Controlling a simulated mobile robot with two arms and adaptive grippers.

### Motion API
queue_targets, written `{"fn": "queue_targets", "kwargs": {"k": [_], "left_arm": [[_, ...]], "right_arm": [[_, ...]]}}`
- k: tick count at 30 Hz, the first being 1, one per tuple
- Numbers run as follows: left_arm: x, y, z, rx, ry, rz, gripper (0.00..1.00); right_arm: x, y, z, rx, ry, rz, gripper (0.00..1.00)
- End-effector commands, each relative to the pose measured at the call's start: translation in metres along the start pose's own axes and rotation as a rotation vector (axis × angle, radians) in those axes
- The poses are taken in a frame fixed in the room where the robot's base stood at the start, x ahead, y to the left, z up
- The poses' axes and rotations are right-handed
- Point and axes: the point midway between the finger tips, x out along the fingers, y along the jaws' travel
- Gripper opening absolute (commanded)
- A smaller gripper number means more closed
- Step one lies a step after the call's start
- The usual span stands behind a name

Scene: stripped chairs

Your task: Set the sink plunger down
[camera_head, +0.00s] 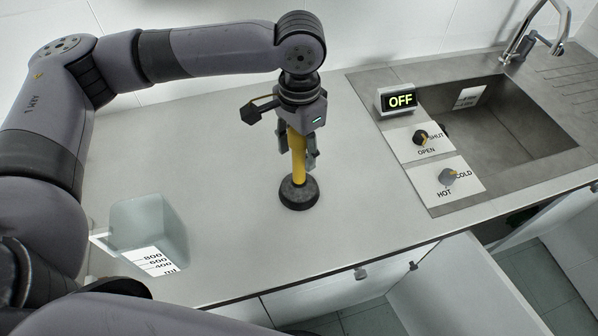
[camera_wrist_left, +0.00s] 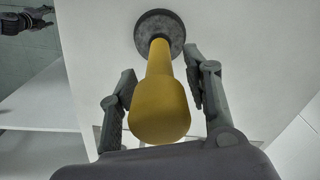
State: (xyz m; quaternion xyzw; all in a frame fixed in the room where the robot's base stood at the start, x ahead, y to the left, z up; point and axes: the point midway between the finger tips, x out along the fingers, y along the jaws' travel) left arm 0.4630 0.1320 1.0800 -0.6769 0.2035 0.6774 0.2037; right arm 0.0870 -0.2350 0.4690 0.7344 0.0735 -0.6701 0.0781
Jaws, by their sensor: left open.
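The sink plunger (camera_head: 299,192) has a yellow handle and a dark round cup. It stands upright on the light counter (camera_head: 235,240), its cup on the surface, left of the sink. My left gripper (camera_head: 296,155) is above it with its fingers around the handle. In the left wrist view, the plunger handle (camera_wrist_left: 160,100) is between the two fingers of the left gripper (camera_wrist_left: 160,90). The fingers are open, with a visible gap on each side of the handle. My right gripper (camera_wrist_left: 22,20) seems to show at the top left of the wrist view, small and partly cut off.
A measuring jug (camera_head: 150,228) stands at the counter's front left. To the right are the sink basin (camera_head: 535,120), a faucet (camera_head: 535,35), a display reading OFF (camera_head: 400,100) and two knob panels (camera_head: 446,178). Cabinet doors below are open (camera_head: 455,290). The counter around the plunger is clear.

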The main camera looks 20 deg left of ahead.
Motion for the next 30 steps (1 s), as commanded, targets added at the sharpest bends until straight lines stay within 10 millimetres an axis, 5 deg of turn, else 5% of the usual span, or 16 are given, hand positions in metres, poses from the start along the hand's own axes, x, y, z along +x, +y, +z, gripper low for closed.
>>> {"fn": "queue_targets", "kwargs": {"k": [10, 30], "left_arm": [[0.0089, -0.0002, 0.0000, 0.000, 0.001, 0.000, 0.43], [0.0083, -0.0001, -0.0001, 0.000, 0.001, 0.000, 0.00]], "right_arm": [[-0.0013, -0.0003, -0.0002, 0.000, 0.000, 0.000, 0.51], [-0.0013, -0.0004, -0.0001, 0.000, 0.001, -0.001, 0.51]]}}
